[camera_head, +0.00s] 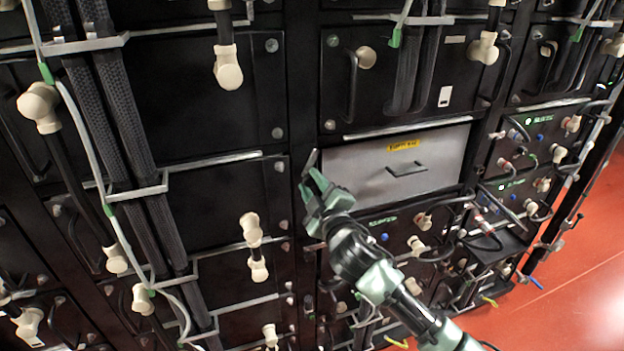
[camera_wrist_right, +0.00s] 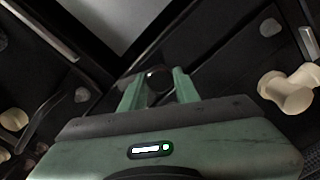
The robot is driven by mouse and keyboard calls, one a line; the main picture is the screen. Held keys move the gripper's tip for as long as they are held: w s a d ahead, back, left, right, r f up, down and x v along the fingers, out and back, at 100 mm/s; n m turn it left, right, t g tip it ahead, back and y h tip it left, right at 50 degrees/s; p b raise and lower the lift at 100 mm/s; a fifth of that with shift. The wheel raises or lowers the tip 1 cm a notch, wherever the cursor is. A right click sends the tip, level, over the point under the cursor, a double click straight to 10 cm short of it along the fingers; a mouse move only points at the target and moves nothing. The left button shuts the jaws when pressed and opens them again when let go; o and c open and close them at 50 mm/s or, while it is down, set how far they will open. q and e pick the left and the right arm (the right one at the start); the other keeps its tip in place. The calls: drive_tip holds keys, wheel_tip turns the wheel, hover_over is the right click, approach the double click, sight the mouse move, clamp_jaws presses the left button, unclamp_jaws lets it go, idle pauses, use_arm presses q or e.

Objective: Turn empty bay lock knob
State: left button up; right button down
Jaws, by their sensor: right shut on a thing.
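The empty bay's light grey panel (camera_head: 350,172) has a yellow label (camera_head: 404,145) and a dark handle (camera_head: 407,168). My right gripper (camera_head: 310,175) is at the panel's left edge in the head view, and its wrist hides the panel's lower left corner. In the right wrist view my right gripper (camera_wrist_right: 156,74) is shut on a small dark round knob (camera_wrist_right: 158,81), which sits between the two green fingers. The knob is on the dark frame beside the grey panel (camera_wrist_right: 115,20). In the head view the knob is hidden by the gripper. My left gripper is not in view.
Black battery modules with cream connectors (camera_head: 228,68) and thick dark cables (camera_head: 120,110) surround the bay. A cream connector (camera_wrist_right: 287,90) is right of the gripper in the wrist view. Smaller wired units (camera_head: 535,135) are at the right. The red floor (camera_head: 575,300) is clear at the lower right.

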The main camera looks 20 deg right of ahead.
drive_tip(key=n+p, duration=0.1)
drive_tip(key=n, duration=0.3)
drive_tip(key=shift+n+p, duration=0.35)
drive_tip(key=shift+n, duration=0.05)
drive_tip(key=shift+f, duration=0.1)
drive_tip(key=c, duration=1.1)
unclamp_jaws()
drive_tip(key=shift+o, duration=0.2)
drive_tip(key=shift+s, duration=0.1)
drive_tip(key=s+b, duration=0.2)
drive_tip(key=s, duration=0.5)
drive_tip(key=shift+s, duration=0.35)
drive_tip(key=shift+d+f, duration=0.1)
drive_tip(key=shift+d, duration=0.05)
